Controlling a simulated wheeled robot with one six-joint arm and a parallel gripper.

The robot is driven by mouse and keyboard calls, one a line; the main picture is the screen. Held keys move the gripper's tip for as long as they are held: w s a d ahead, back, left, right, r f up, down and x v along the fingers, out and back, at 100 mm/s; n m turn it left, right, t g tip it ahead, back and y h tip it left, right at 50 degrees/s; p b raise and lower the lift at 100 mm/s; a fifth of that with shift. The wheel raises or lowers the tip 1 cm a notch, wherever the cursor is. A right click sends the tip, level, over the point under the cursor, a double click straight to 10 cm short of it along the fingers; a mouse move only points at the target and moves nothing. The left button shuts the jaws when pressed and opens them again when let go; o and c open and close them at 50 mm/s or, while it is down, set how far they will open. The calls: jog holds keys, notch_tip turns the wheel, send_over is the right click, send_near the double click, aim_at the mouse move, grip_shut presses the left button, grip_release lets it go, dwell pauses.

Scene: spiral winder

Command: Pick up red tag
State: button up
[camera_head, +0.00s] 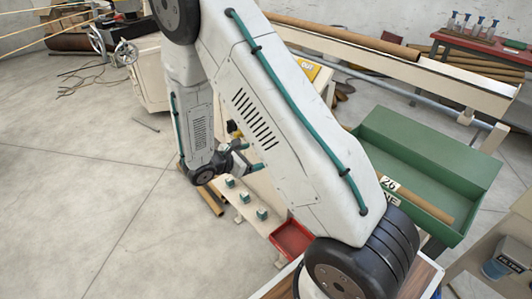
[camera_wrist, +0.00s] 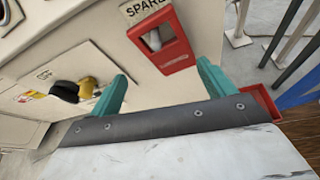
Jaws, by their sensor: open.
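A red tag (camera_wrist: 165,42) with a pale opening in it and small print near its lower edge is on a cream panel in the wrist view, just under a label reading SPARE (camera_wrist: 140,10). My gripper (camera_wrist: 162,72) has two teal fingers spread apart with nothing between them. The tag lies beyond the fingertips, roughly between them and a little to the right. Whether they touch is not clear, but they look apart. In the head view my gripper (camera_head: 250,157) shows beside the machine, and I cannot make out the tag there; my arm covers much of that area.
A black and yellow knob (camera_wrist: 80,90) sticks out of the panel left of my fingers. A red tray (camera_head: 292,240) and small teal-topped blocks (camera_head: 245,197) are on the ledge below. A green bin (camera_head: 420,160) stands right. The floor at left is largely clear.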

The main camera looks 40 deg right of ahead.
jog(key=x, duration=0.4)
jog(key=shift+s+d+r, duration=0.1)
jog(key=shift+d, duration=0.15)
jog(key=c, duration=1.1)
jog(key=shift+r, duration=0.1)
jog(key=shift+c, duration=0.2)
jog(key=s+a+r, duration=0.1)
jog(key=a, duration=1.7)
jog(key=shift+s, duration=0.25)
